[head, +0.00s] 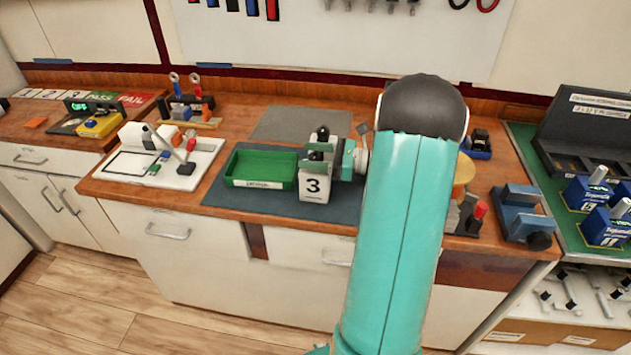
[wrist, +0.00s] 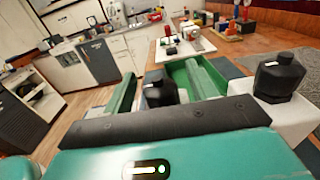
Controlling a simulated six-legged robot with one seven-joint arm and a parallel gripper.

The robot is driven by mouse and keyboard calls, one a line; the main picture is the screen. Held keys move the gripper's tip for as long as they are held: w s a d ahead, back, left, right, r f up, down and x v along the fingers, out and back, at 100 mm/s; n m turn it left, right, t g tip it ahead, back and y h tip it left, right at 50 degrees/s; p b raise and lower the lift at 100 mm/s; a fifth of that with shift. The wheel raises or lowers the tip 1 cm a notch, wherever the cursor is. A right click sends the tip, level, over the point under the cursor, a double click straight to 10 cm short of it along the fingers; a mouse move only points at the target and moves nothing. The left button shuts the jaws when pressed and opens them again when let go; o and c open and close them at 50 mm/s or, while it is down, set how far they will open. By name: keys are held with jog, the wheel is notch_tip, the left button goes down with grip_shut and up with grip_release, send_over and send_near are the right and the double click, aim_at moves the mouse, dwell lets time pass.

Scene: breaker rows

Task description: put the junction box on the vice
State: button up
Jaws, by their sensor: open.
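The white box marked 3 (head: 315,187), with dark gland-like fittings, looks like the junction box. It stands on the dark mat beside a green tray. A blue vice (head: 522,212) sits on the bench at the right, and nothing shows in its jaws. My gripper (head: 321,152) is at the top of the white box. In the wrist view my gripper (wrist: 165,92) is open, its green fingers on either side of one dark fitting (wrist: 159,90). Another dark fitting (wrist: 280,76) stands on the white top to the right. I cannot tell whether the fingers touch anything.
The green tray (head: 235,182) is just left of the box. A white board (head: 185,172) with small parts lies further left. Red-handled and yellow items stand partly behind my arm, left of the vice. Blue boxes (head: 607,228) stand on the green mat at far right.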

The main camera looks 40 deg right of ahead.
jog(key=shift+w+a, duration=0.4)
jog(key=shift+w, duration=0.1)
grip_shut()
jog(key=shift+r, duration=0.1)
